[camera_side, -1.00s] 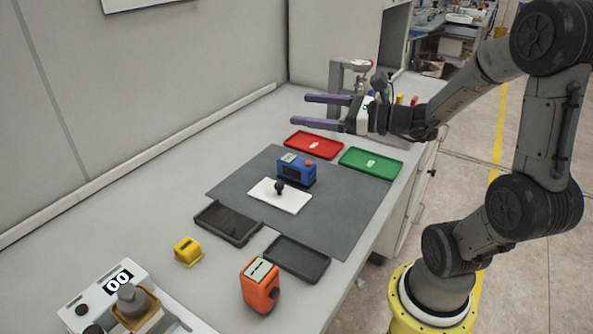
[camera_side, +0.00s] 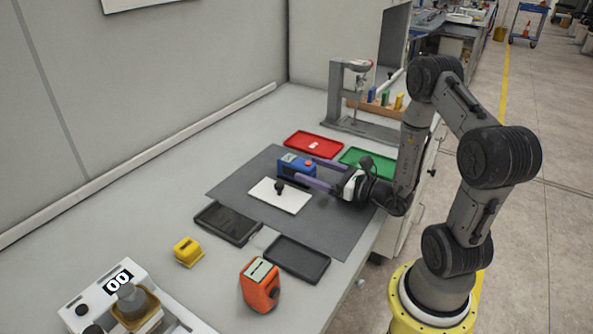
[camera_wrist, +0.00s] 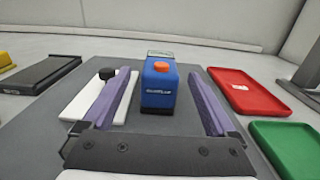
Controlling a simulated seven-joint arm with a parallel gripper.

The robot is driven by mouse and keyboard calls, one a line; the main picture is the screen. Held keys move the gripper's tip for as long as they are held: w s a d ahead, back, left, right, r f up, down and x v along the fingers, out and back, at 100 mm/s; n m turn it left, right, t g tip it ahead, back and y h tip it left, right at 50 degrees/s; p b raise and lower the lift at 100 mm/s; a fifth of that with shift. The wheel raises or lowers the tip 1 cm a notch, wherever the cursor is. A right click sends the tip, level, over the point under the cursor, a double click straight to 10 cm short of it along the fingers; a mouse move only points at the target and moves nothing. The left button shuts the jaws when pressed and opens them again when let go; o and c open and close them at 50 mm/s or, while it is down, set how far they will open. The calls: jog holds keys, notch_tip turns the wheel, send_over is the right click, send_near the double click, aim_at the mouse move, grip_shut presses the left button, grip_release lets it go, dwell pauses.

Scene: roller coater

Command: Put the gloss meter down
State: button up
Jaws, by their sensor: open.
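The blue meter (camera_side: 297,165), which I take as the gloss meter, stands on the grey mat (camera_side: 345,225) beside a white panel (camera_side: 265,192) with a black knob. It has an orange button on its near end and a small display on top. My gripper (camera_side: 311,171) is low over the mat, its purple fingers pointing at the meter. In the wrist view the blue meter (camera_wrist: 158,88) shows between the open fingers (camera_wrist: 161,76), with a gap on both sides. The fingers do not hold it. The left finger passes over part of the white panel.
A red tray (camera_side: 313,144) and a green tray (camera_side: 368,159) lie beyond the meter. Two dark trays (camera_side: 228,222) (camera_side: 297,258), a yellow block (camera_side: 187,251), an orange device (camera_side: 260,287) and a white machine with a display (camera_side: 100,292) stand nearer. A grey stand (camera_side: 345,100) is behind.

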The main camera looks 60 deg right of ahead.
aim_at(297, 160)
jog(key=shift+w, duration=2.7)
jog(key=shift+r, duration=0.1)
grip_shut()
